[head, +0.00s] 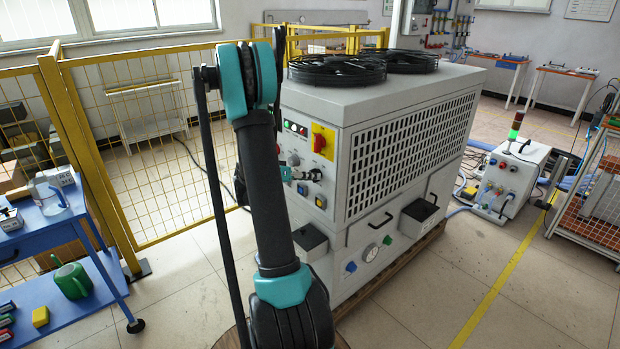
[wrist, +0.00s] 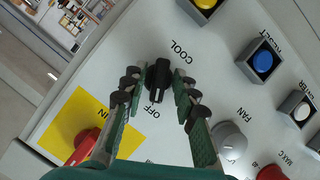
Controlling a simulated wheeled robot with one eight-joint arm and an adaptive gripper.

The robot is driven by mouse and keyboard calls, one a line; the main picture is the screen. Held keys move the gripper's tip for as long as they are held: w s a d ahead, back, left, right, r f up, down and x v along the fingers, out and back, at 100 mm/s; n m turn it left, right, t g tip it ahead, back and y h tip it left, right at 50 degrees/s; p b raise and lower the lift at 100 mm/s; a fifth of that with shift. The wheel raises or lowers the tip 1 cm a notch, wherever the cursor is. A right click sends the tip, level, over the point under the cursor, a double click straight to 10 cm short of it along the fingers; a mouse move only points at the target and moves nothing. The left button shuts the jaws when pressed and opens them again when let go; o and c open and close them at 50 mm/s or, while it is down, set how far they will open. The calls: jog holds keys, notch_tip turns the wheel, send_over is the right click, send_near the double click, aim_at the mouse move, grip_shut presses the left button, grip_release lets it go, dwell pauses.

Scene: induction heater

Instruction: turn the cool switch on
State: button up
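The cool switch (wrist: 158,76) is a black rotary knob on the pale panel, between the printed words COOL and OFF in the wrist view. Its narrow grip runs toward the OFF label. My gripper (wrist: 157,84) has its two green and black fingers apart, one on each side of the knob. A slim gap seems to show beside the knob, and contact cannot be made out. In the head view my arm hides much of the control panel of the white machine (head: 402,145), and the knob cannot be told apart there.
Near the knob are a red main switch on a yellow plate (wrist: 78,112), a grey fan knob (wrist: 229,141), a blue reset button (wrist: 262,61) and a yellow button (wrist: 205,3). A yellow fence (head: 165,150) and a blue cart (head: 45,235) stand left.

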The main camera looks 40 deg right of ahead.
grip_shut()
jog(key=shift+m, duration=0.3)
jog(key=shift+s+m+t+y, duration=0.1)
jog(key=shift+m+t+y, duration=0.2)
jog(key=shift+m+t, duration=1.75)
jog(key=shift+m+g, duration=0.25)
jog(key=shift+m, duration=0.1)
